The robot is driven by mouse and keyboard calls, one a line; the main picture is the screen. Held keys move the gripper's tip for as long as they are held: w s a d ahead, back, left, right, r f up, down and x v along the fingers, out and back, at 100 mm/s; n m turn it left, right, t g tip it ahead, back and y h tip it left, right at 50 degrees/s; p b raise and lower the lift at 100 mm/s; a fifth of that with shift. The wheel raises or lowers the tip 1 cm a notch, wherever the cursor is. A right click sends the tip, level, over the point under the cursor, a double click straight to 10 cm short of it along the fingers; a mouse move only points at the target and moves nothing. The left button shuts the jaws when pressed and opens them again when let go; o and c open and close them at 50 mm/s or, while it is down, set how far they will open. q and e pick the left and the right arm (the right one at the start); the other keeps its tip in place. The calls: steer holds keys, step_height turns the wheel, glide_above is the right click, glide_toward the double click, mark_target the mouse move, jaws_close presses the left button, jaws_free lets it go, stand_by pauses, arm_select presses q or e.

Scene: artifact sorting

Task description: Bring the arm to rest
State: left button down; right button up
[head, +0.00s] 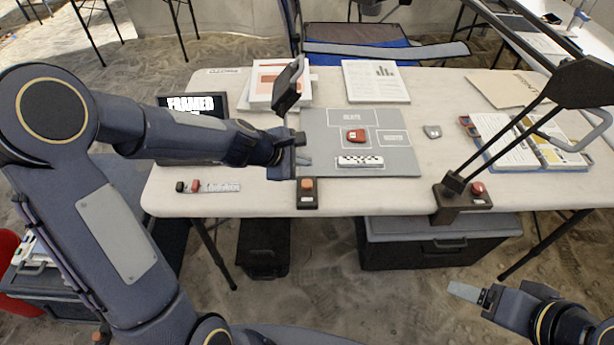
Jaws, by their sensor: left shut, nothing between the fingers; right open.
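My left gripper (301,158) is shut and empty. It hangs over the left edge of the grey mat on the table, and its arm reaches in from the left. My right gripper (466,293) is low at the bottom right, in front of the table and clear of it; only one finger shows plainly. A red object (356,135) lies on the grey mat (315,119). A black-and-white checked scale bar (360,161) lies on the mat below it.
The white table (270,203) carries a button box (307,193), a lamp base with a red button (462,196), an open binder (501,143), papers (375,82) and a grey piece (432,131). The lamp arm crosses the right side. Dark cases stand under the table.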

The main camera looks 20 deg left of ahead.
stand_by(0.8)
arm_select(q)
steer(key=s+a+r+m+p, duration=0.1)
steer(key=s+r+m+p, duration=0.2)
steer(key=s+r+m, duration=0.75)
steer(key=s+a+r+m+y+p, duration=0.1)
steer(key=s+a+m, duration=0.1)
steer(key=s, duration=0.6)
steer(key=s+a+m+g, duration=0.1)
steer(key=s+a+m, duration=0.1)
steer(key=s+m, duration=0.3)
steer(key=shift+s+r+g+y+p, duration=0.3)
steer(key=shift+s+r+y+p, duration=0.1)
steer(key=shift+s, duration=1.4)
